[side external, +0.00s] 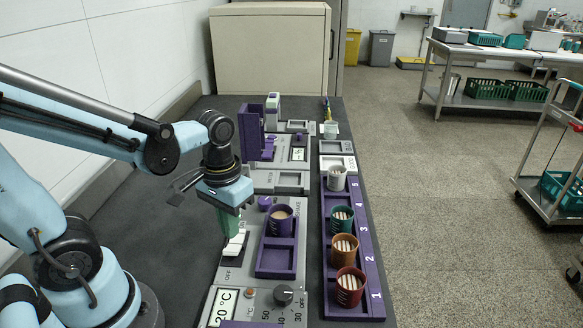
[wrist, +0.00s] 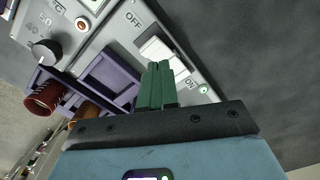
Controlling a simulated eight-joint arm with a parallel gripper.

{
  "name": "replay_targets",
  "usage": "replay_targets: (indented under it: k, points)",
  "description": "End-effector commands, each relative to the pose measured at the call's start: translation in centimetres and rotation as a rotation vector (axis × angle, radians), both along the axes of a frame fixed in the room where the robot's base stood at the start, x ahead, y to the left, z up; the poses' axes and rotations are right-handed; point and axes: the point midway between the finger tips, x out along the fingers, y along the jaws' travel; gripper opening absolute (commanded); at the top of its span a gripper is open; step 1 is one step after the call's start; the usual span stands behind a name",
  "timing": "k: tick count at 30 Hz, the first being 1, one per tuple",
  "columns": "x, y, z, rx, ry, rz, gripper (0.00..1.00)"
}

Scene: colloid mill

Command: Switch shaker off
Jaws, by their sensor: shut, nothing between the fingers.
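The shaker (side external: 258,296) is a grey unit with a purple tray (side external: 276,262) on top, and a purple mug (side external: 281,219) stands in the tray's far part. Its white rocker switch (side external: 235,246) lies left of the tray, with OFF marked at the near end. The wrist view shows the switch (wrist: 157,48) between the OFF and ON labels, with a small green lamp (wrist: 203,89) beyond ON. My gripper (side external: 230,236) has green fingers, shut and empty. In the wrist view the fingertips (wrist: 160,67) overlap the switch's ON-side end; I cannot tell whether they touch.
A purple rack (side external: 363,240) numbered 1 to 5 holds several cups right of the shaker. A heater dial (side external: 283,295) and a display (side external: 223,307) are at the near end. Other lab devices (side external: 290,150) stand farther back. The dark bench left of the shaker is clear.

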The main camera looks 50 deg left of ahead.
Motion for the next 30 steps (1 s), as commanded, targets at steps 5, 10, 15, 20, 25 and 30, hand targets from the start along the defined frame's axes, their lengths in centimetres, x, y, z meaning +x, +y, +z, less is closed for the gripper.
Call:
replay_targets:
  k: [5, 10, 15, 20, 25, 30]
  points:
    - [0.0, 0.0, -0.2, 0.0, 0.0, 0.0, 0.0]
    - [0.1, 0.0, -0.5, 0.0, 0.0, 0.0, 0.0]
    - [0.0, 0.0, -0.7, 0.0, 0.0, 0.0, 0.0]
    - [0.1, 0.0, -0.9, 0.0, 0.0, 0.0, 0.0]
    - [0.1, 0.0, -1.2, 0.0, 0.0, 0.0, 0.0]
    - [0.1, 0.0, -1.4, 0.0, 0.0, 0.0, 0.0]
